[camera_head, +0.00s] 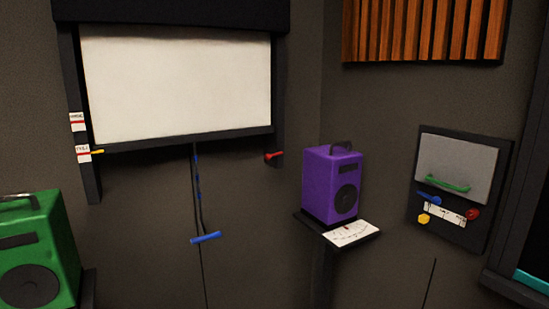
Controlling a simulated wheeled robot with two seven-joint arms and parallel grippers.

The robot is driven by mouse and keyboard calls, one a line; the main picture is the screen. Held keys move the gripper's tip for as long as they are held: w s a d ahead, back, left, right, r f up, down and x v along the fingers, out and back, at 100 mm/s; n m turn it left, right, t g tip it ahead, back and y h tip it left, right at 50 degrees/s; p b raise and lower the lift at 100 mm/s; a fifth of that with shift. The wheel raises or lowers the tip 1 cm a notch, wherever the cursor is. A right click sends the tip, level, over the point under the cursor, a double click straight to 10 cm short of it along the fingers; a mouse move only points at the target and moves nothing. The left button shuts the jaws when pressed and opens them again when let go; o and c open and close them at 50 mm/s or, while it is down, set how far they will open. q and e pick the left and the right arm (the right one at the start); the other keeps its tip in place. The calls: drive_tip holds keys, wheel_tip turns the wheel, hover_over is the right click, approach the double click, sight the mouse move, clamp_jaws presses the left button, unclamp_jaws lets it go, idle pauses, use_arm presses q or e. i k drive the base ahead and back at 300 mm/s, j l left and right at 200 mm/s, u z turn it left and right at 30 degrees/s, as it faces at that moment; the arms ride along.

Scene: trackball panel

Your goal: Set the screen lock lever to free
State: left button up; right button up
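A white projection screen (178,85) hangs in a dark frame on the wall. A red lever (274,155) sits at the right post. I cannot tell for certain which one is the screen lock lever. A blue pull handle (205,237) hangs below the screen on a cord. Neither of my grippers is in view.
A green speaker (38,250) stands at the lower left. A purple speaker (332,184) stands on a dark stand with a dial card (351,233). A wall panel (418,213) at the right carries a green handle and blue, red and yellow controls. Wall below the screen is mostly clear.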

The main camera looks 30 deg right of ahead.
sight(266, 156)
drive_tip(key=i+z, duration=0.2)
drive_tip(key=z, duration=0.25)
drive_tip(key=i+z, duration=0.2)
drive_tip(key=z, duration=0.25)
